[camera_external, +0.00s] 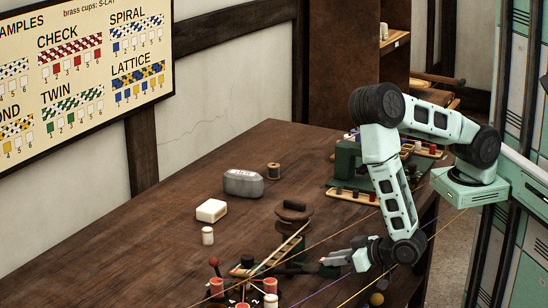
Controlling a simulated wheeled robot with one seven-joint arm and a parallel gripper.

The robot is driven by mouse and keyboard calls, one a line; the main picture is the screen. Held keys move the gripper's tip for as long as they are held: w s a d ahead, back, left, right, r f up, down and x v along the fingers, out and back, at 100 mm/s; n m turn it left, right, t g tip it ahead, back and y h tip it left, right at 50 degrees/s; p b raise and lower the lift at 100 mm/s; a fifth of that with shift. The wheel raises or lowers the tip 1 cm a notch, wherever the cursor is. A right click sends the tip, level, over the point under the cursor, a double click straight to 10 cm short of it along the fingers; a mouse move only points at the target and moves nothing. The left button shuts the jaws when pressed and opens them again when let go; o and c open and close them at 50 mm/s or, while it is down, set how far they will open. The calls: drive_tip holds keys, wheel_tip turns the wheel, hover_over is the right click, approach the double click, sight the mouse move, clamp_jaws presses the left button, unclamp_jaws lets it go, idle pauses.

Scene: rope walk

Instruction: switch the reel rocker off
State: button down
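My gripper (332,261) is at the lower middle of the outside view, low over the front part of the dark wooden table (130,240). It points left, toward a black machine (243,290) with red-topped cylinders and a red-knobbed lever (214,263). The gripper is small and partly mixed with dark parts behind it, so I cannot tell whether its fingers are apart or together. A brown reel-like piece (293,214) stands just behind the machine. I cannot make out the reel rocker or its position; it is too small or hidden.
A grey block (243,183), a white block (211,211), a small white jar (207,236) and a spool (273,171) stand on the table. A green machine (347,160) stands at the back right. Coloured cords stretch near my gripper. The table's left part is clear.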

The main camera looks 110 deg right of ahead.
drive_tip(key=shift+s+a+f+t+h+b, duration=0.2)
drive_tip(key=shift+f+t+h+b, duration=0.35)
drive_tip(key=shift+b, duration=0.8)
drive_tip(key=shift+f+t+h+b, duration=0.1)
drive_tip(key=shift+t+h+b, duration=0.45)
drive_tip(key=shift+b, duration=0.5)
drive_tip(key=shift+t+h+b, duration=0.3)
drive_tip(key=shift+s+r, duration=0.1)
drive_tip(key=shift+r, duration=0.1)
drive_tip(key=c, duration=1.3)
unclamp_jaws()
drive_tip(key=shift+a, duration=0.15)
